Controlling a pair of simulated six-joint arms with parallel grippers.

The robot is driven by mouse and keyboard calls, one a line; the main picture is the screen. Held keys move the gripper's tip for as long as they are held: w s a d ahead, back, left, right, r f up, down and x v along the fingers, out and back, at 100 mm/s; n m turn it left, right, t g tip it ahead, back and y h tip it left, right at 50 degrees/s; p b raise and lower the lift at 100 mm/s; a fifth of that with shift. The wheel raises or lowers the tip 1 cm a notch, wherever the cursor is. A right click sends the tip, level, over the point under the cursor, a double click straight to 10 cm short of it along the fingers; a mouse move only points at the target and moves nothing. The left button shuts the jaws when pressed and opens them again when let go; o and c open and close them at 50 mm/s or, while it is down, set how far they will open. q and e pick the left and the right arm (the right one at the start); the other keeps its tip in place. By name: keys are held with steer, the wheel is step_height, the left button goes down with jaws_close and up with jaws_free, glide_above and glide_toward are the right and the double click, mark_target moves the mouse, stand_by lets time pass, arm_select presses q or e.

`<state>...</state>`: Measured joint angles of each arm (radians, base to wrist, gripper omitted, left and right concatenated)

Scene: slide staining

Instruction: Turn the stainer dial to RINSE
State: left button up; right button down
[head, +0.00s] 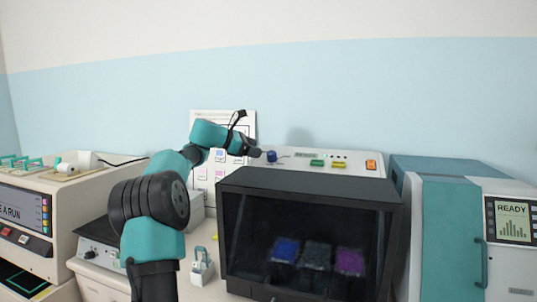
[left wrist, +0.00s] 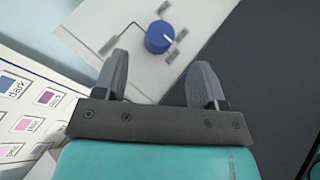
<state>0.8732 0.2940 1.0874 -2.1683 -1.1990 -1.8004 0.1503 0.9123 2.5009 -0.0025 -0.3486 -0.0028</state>
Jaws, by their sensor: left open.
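The stainer (head: 318,232) is a dark box with a window and a pale control panel (head: 345,157) along its top back. The blue dial (head: 271,156) sits at the left end of that panel. In the left wrist view the dial (left wrist: 158,37) shows a white pointer line, with small grey labels around it too small to read. My left gripper (head: 258,152) is just left of the dial in the head view. In the left wrist view its open fingers (left wrist: 161,85) point toward the dial, which lies beyond the fingertips, apart from them. My right gripper is not in view.
The panel also carries green (head: 317,163), yellow (head: 339,165) and orange (head: 371,165) buttons. A chart (head: 222,125) with coloured squares stands behind my left arm. A teal and white machine reading READY (head: 450,230) is on the right. Another machine (head: 80,200) is on the left.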

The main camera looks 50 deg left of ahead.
mark_target(270, 153)
arm_select(q)
steer(key=x, duration=0.6)
steer(key=shift+w+d, duration=0.1)
steer(key=shift+w, duration=0.1)
steer(key=shift+f, duration=0.1)
steer(key=shift+c, duration=0.5)
steer(key=c, duration=0.8)
steer(key=shift+c, duration=0.2)
steer(key=shift+n+t+y, duration=0.4)
steer(key=shift+n+y, duration=0.4)
steer(key=shift+n, duration=0.1)
steer(key=o, duration=0.9)
steer(key=shift+o, duration=0.2)
steer(key=shift+s, duration=0.1)
